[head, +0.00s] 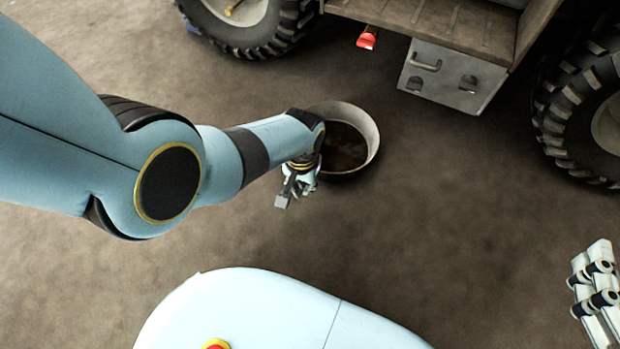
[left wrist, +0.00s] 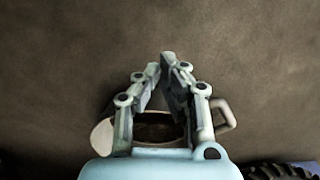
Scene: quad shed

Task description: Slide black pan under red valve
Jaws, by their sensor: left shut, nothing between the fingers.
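The black pan (head: 366,122) is a round, open vessel with pale inner walls and a dark bottom, on the ground near the middle of the head view. The red valve (head: 367,39) hangs under the vehicle, beyond the pan and slightly right of its centre. My left gripper (head: 303,186) is at the pan's near left side, and my wrist hides part of the rim. In the left wrist view its fingers (left wrist: 168,62) meet at the tips, empty, with the pan (left wrist: 103,136) partly visible behind them; contact is unclear. My right gripper (head: 590,262) shows partly at the right edge.
A grey box (head: 452,77) with a handle hangs below the vehicle's step, right of the valve. Large tyres stand at the upper left (head: 290,22) and right (head: 567,105). The brown ground (head: 440,200) right of the pan is clear.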

